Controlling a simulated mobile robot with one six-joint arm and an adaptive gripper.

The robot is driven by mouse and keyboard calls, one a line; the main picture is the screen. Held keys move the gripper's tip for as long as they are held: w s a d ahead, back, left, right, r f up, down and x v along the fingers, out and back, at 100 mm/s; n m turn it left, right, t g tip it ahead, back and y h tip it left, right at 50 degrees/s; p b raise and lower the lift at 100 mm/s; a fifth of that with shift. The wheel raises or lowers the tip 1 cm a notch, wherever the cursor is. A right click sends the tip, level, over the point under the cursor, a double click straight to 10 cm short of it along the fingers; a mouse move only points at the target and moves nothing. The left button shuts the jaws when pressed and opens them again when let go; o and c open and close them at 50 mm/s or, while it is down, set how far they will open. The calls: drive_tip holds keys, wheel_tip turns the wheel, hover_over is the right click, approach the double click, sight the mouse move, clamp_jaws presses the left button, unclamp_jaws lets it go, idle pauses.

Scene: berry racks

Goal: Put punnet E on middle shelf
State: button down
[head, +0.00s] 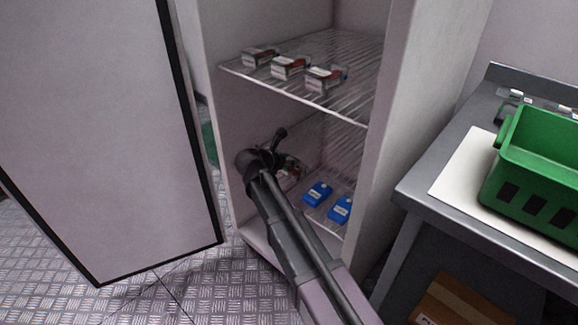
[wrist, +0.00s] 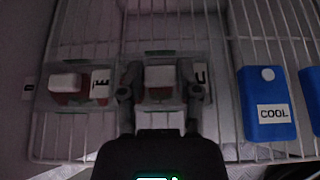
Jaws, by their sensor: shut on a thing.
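In the wrist view my gripper (wrist: 160,98) is shut on a clear punnet (wrist: 162,66) with red and white contents. The label at its right is partly covered by a finger and I cannot read it surely. A second such punnet (wrist: 70,102) sits just left on the wire shelf, with a label that looks like a turned E. In the head view my gripper (head: 283,150) reaches into the cabinet at the lower wire shelf (head: 345,160), partly hiding the punnets there. I cannot tell whether the held punnet touches the shelf. Three punnets (head: 291,68) stand in a row on the wire shelf above (head: 345,50).
Blue cool packs (head: 318,193) lie right of my gripper, one labelled COOL (wrist: 268,103). The open cabinet door (head: 95,120) is at left. The cabinet's right wall (head: 395,110) bounds the opening. A table (head: 430,205) with a green crate (head: 540,150) stands at right.

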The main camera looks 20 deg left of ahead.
drive_tip(key=shift+f, duration=0.35)
drive_tip(key=shift+f+b, duration=0.2)
drive_tip(key=shift+b, duration=0.15)
drive_tip(key=shift+c, duration=1.5)
unclamp_jaws()
drive_tip(key=shift+r, duration=0.15)
drive_tip(key=shift+r+p, duration=0.15)
drive_tip(key=shift+p, duration=0.2)
drive_tip(key=p+v, duration=0.5)
drive_tip(key=v, duration=0.7)
drive_tip(key=shift+p, duration=0.3)
